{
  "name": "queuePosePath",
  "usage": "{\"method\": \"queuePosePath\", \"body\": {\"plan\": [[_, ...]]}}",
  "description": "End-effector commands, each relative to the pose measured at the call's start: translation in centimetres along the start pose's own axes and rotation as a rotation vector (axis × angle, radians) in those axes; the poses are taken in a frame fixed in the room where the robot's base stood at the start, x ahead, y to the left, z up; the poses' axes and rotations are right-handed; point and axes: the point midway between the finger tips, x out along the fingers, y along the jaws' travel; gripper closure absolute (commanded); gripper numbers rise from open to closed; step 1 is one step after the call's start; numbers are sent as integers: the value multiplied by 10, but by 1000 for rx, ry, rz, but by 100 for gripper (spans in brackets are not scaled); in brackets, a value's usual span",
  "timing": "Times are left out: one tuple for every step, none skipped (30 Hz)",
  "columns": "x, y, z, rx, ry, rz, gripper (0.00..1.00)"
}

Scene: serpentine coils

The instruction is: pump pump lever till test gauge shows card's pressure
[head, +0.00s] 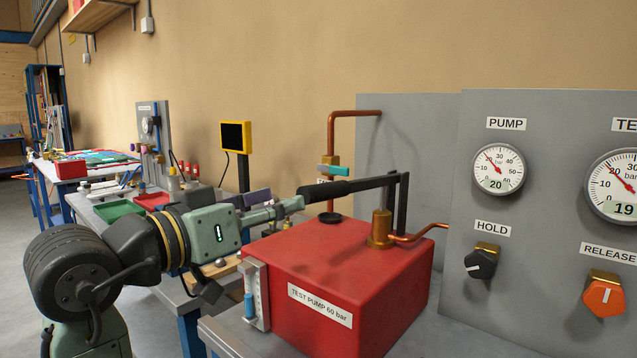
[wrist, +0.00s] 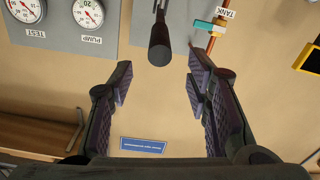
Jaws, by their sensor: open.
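The red test pump (head: 345,270), labelled 60 bar, stands on the bench. Its pump lever (head: 365,183) lies almost level, with a black grip (head: 322,189) pointing left. My gripper (head: 280,204) is open just left of the grip's end. In the wrist view the black grip (wrist: 160,48) points toward my open gripper (wrist: 158,76), centred between the fingers and apparently not held. The test gauge (head: 617,186) shows 19, partly cut off at the picture edge. The pump gauge (head: 498,169) shows 20. I cannot identify a pressure card.
On the grey panel are a black HOLD knob (head: 481,263) and an orange RELEASE knob (head: 604,296). A copper pipe with a teal-handled valve (head: 333,170) rises behind the lever. A yellow-framed screen (head: 236,136) stands behind my arm. Trays and benches lie left.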

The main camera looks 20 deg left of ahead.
Motion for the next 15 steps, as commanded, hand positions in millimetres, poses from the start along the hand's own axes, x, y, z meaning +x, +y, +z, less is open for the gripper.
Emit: {"method": "queuePosePath", "body": {"plan": [[6,1,-1,-4,-2,2,55],[9,1,-1,-4,-2,2,55],[15,1,-1,-3,-3,3,55],[20,1,-1,-3,-3,3,55],[26,1,-1,-2,-3,3,55],[33,1,-2,-2,-3,3,55],[40,1,-2,-1,-4,3,55],[46,1,-2,-1,-3,3,55],[54,2,-2,-1,-4,4,55],[59,1,-2,-1,-3,3,55],[65,1,-2,-1,-3,2,55],[72,1,-2,-1,-4,3,55],[76,1,-2,-1,-3,2,55],[81,1,-2,0,-2,2,55],[87,1,-2,0,-3,3,55]]}}
